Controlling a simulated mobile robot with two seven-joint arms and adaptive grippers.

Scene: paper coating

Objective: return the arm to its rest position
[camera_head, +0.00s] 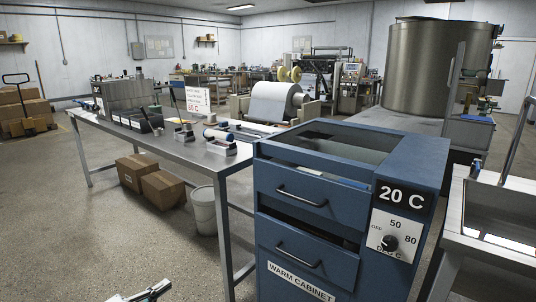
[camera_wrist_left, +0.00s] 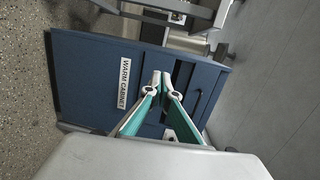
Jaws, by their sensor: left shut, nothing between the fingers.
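My left gripper (camera_head: 150,292) shows at the bottom edge of the head view, low over the floor and left of the warm cabinet. In the left wrist view my left gripper (camera_wrist_left: 161,82) has its two green-padded fingers meeting at the tips, shut with nothing between them. Behind the fingers is the blue warm cabinet (camera_wrist_left: 80,75), seen turned on its side and apart from them as far as I can tell. My right gripper is in neither view.
The blue warm cabinet (camera_head: 300,240) has two handled drawers and a dial. A long metal table (camera_head: 150,145) holds trays, rollers and a sign. Cardboard boxes (camera_head: 160,188) and a white bucket (camera_head: 204,210) stand beneath it. The floor at lower left is clear.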

